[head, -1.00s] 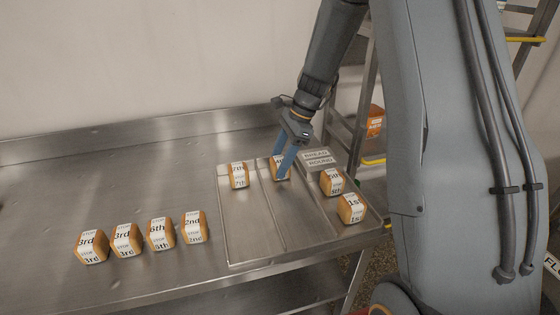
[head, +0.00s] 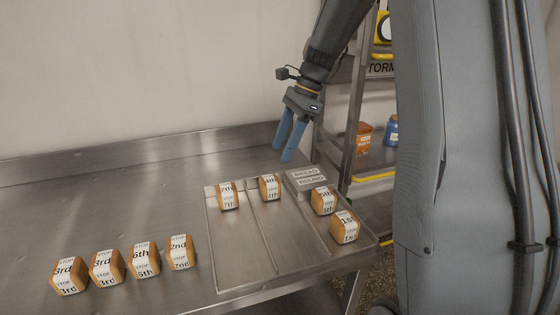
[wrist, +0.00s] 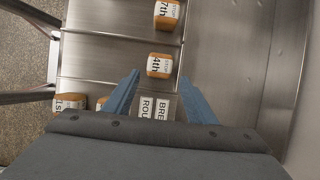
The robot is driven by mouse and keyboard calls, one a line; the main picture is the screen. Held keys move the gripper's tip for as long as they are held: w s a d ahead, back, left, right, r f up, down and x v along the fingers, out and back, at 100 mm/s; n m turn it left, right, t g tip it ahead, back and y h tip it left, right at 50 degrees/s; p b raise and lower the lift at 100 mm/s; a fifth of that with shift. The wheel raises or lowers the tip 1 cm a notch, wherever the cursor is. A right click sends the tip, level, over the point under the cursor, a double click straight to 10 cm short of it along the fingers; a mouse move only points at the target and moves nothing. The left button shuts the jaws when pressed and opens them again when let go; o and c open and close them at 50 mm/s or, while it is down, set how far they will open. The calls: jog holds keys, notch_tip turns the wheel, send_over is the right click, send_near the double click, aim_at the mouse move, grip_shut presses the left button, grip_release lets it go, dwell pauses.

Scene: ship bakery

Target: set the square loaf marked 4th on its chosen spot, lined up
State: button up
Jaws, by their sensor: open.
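The square loaf marked 4th (head: 270,188) sits upright at the back of the middle lane of the metal tray (head: 232,270). It also shows in the wrist view (wrist: 160,65), its sides roughly in line with the tray dividers. My gripper (head: 290,155) is open and empty, raised above and behind the tray, apart from the loaf. In the wrist view its two blue fingers (wrist: 160,92) are spread, with the loaf beyond their tips.
The 7th loaf (head: 228,196) stands in the left lane. The 5th (head: 323,201) and 1st (head: 344,227) loaves stand in the right lane, near a "BREAD ROUND" plate (head: 305,177). Several loaves, including the 2nd (head: 180,252), stand left of the tray. A shelf ladder (head: 345,130) rises behind.

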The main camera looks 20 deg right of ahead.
jog(key=s+a+f+n+h, duration=0.1)
jog(key=s+f+n, duration=0.2)
jog(key=s+n, duration=0.3)
jog(key=s+a+f+n+h, duration=0.2)
jog(key=s+f+n, duration=0.2)
jog(key=s, duration=0.5)
jog(key=s+a+f+n+h, duration=0.1)
jog(key=s+f+n, duration=0.2)
jog(key=s+n, duration=0.4)
jog(key=shift+s+a+f+n+t, duration=0.15)
jog(key=shift+s+a+n+t, duration=0.05)
jog(key=shift+s+n+t, duration=0.15)
jog(key=shift+s+f+n, duration=0.1)
jog(key=shift+s+n, duration=0.1)
jog(key=shift+n, duration=0.05)
